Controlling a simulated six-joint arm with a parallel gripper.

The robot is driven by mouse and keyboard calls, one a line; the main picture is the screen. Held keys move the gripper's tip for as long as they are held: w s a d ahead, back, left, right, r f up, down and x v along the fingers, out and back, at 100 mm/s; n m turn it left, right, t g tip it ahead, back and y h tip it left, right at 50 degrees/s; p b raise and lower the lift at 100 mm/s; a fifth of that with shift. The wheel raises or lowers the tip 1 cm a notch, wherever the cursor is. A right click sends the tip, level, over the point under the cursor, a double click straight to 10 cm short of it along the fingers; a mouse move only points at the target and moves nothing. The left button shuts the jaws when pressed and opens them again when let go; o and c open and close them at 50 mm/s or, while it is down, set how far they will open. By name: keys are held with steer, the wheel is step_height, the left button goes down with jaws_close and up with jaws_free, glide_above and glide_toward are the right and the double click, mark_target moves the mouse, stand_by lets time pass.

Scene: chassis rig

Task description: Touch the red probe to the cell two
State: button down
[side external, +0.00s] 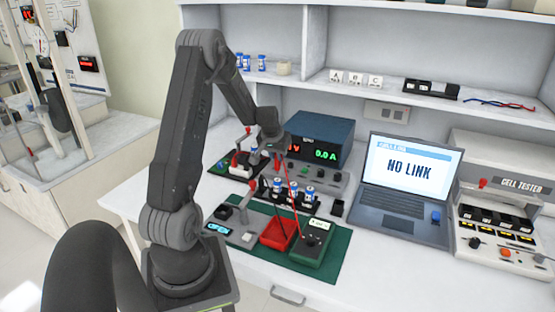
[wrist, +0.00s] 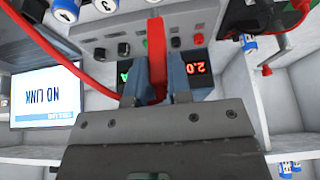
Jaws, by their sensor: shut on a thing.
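My gripper (side external: 274,153) is shut on the red probe, above and behind the row of blue-and-white cells (side external: 293,190). In the wrist view the red probe (wrist: 156,50) is clamped between the two fingers (wrist: 157,80), with its red lead curving off to the left. In the side view the probe is hard to make out. The cells stand upright in a dark holder, and their numbers are too small to read there. In the wrist view, part of a cell (wrist: 65,11) shows at the top left edge; its number is unclear. The probe tip's contact cannot be told.
A green meter (side external: 312,241) and a red tray (side external: 278,234) lie on the green mat in front of the cells. A power supply (side external: 319,140) stands behind. A laptop (side external: 408,185) reading NO LINK and a cell tester (side external: 503,222) stand to the right.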

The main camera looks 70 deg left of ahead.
steer(key=shift+r, duration=1.8)
